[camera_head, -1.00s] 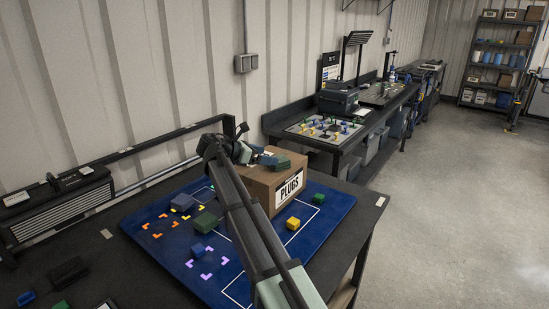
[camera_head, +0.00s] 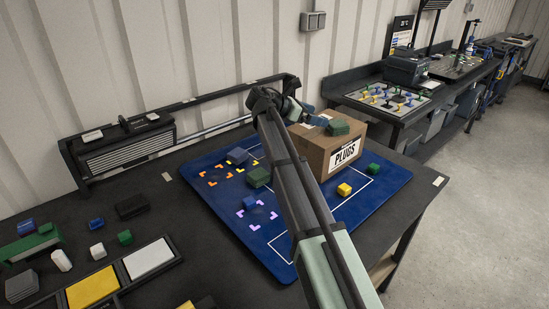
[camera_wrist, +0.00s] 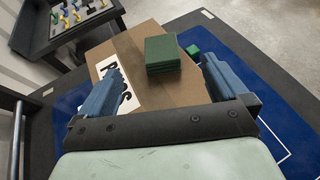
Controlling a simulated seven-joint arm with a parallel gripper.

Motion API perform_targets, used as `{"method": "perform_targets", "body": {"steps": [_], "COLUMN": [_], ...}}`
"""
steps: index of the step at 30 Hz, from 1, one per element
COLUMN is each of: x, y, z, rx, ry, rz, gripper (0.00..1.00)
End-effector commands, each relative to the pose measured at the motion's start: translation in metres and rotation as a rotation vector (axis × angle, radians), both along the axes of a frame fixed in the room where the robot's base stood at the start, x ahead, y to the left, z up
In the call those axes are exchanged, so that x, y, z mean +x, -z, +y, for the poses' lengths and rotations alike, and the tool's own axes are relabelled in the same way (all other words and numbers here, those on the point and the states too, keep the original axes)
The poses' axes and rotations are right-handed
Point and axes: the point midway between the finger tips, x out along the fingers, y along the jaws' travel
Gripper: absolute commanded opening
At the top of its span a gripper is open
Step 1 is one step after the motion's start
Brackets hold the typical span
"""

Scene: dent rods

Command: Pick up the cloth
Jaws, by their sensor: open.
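A green, layered block (camera_head: 337,127), which looks like a folded cloth, lies on top of the cardboard box marked PLUGS (camera_head: 345,155). It also shows in the wrist view (camera_wrist: 162,54), near the box's far edge. I cannot tell for sure that it is cloth. My gripper (camera_wrist: 161,66) is open, with one blue finger on each side of the green block's line in the wrist view. Nothing is held between the fingers. In the head view my gripper (camera_head: 313,117) is over the box top, just left of the green block; my arm hides part of the mat.
A blue mat (camera_head: 225,205) under the box carries a yellow block (camera_head: 344,189), a green block (camera_head: 373,168) and several others. A black organizer (camera_head: 117,147) stands by the wall. A tray with yellow (camera_head: 92,288) and white (camera_head: 149,258) pads lies front left.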

Motion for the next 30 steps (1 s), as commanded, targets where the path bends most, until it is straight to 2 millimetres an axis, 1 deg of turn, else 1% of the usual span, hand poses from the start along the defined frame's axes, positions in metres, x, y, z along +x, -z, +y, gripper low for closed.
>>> {"method": "perform_targets", "body": {"steps": [4, 7, 11, 17, 20, 23, 26, 30], "x": [-0.002, -0.002, -0.002, -0.006, -0.010, -0.017, -0.027, -0.045], "y": [-0.011, -0.023, -0.017, -0.001, 0.010, 0.024, 0.037, 0.052], "z": [0.003, 0.006, 0.016, 0.037, 0.053, 0.074, 0.099, 0.135], "rx": [0.005, 0.020, 0.102, 0.270, 0.398, 0.562, 0.744, 0.980], "ry": [-0.004, -0.010, -0.031, -0.050, -0.032, 0.018, 0.109, 0.303], "rz": [-0.013, -0.024, -0.004, 0.038, 0.041, 0.032, 0.017, -0.003], "gripper": [1.00, 1.00, 1.00, 1.00, 1.00, 1.00, 1.00, 1.00]}}
